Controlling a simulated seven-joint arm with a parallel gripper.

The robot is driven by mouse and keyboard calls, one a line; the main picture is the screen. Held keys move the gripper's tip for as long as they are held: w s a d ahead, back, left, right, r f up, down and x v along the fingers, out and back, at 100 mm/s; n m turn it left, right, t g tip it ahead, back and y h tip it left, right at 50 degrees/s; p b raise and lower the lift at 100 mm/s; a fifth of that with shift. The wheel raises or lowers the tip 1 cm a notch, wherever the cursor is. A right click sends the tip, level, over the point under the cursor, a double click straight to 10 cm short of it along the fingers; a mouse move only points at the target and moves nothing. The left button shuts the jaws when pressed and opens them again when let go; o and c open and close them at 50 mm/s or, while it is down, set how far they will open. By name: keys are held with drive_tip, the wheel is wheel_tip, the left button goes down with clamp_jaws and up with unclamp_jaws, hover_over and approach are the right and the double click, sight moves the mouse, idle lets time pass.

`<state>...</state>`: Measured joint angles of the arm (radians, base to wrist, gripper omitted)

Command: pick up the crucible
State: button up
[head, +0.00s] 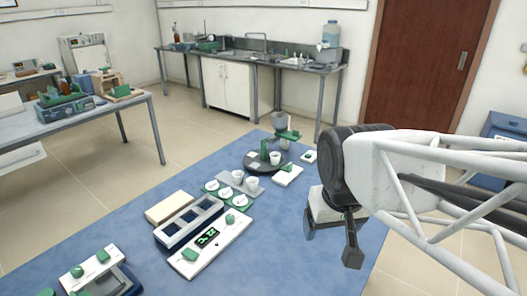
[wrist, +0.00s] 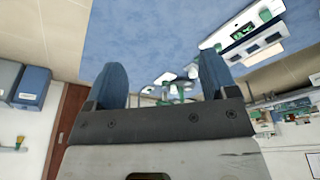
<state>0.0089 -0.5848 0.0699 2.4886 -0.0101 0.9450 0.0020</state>
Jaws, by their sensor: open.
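Small white crucible-like cups stand on the blue table in the head view. One cup (head: 252,183) and another cup (head: 238,176) stand close together near a grey tray. A third cup (head: 275,158) stands on a dark round base (head: 256,167) farther back. I cannot tell which one the task means. My gripper (head: 332,243) is open and empty, over the table to the right of the cups and apart from them. In the wrist view my gripper (wrist: 162,78) shows two blue fingers spread apart; small white and green items between and beyond them are too small to identify.
A white box (head: 287,175) sits between the cups and my arm. The blue tabletop (head: 290,245) left of my gripper is clear.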

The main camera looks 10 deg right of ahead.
drive_tip(key=w+r+n, duration=0.1)
drive_tip(key=w+r, duration=0.1)
drive_tip(key=w, duration=0.7)
drive_tip(key=w+r, duration=0.2)
drive_tip(key=w, duration=0.7)
drive_tip(key=n+g, duration=0.3)
hover_over(275, 159)
drive_tip(key=w, duration=0.2)
wheel_tip(275, 159, down, 23)
drive_tip(key=shift+w+d+f, duration=0.1)
drive_tip(key=shift+d, duration=0.05)
drive_tip(key=shift+f, duration=0.1)
drive_tip(key=shift+f, duration=1.25)
